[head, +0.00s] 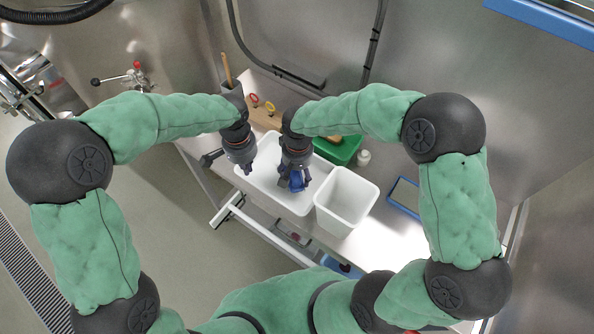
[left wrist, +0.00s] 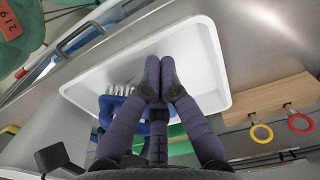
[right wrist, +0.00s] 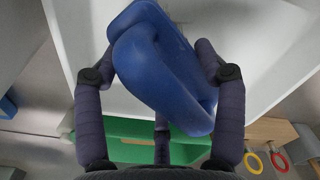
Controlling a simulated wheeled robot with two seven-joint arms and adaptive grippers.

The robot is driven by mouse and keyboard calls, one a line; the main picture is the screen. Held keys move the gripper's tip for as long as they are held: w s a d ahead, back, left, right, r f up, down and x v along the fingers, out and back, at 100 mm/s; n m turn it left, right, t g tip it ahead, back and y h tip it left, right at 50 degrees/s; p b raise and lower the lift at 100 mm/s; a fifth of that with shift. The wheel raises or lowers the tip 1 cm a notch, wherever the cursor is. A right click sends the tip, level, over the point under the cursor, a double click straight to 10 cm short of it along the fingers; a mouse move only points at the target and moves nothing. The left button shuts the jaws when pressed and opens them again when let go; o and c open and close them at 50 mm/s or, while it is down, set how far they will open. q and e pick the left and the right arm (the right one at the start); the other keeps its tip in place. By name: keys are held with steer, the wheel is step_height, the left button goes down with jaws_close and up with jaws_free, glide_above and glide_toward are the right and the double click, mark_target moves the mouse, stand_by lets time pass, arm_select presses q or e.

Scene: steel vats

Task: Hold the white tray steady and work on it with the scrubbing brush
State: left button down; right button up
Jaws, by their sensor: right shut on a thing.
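The white tray (head: 262,181) lies on the bench, and its inside and rim also show in the left wrist view (left wrist: 205,45). My left gripper (head: 245,170) is at the tray's left side, pointing down. In the left wrist view its fingertips (left wrist: 160,65) are close together over the tray, with nothing visible between them; whether they touch the tray I cannot tell. My right gripper (head: 295,184) is shut on the blue scrubbing brush (right wrist: 165,70), over the tray. The brush's pale bristles (left wrist: 122,89) show behind my left fingers; their contact with the tray is unclear.
A white bin (head: 345,201) stands right of the tray. A green container (head: 342,150) and a small white bottle (head: 364,157) are behind. A wooden block (left wrist: 268,97) with yellow and red rings lies beyond the tray. A blue-edged flat item (head: 405,197) lies at right.

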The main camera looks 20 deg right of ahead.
mark_target(285, 168)
arm_select(q)
steer(key=shift+f, duration=1.35)
steer(key=shift+f, duration=0.8)
stand_by(1.3)
arm_select(e)
steer(key=shift+f, duration=0.95)
stand_by(0.5)
steer(key=shift+w+a, duration=0.7)
steer(key=shift+w, duration=0.2)
steer(key=shift+w+a, duration=0.7)
steer(key=shift+w, duration=0.2)
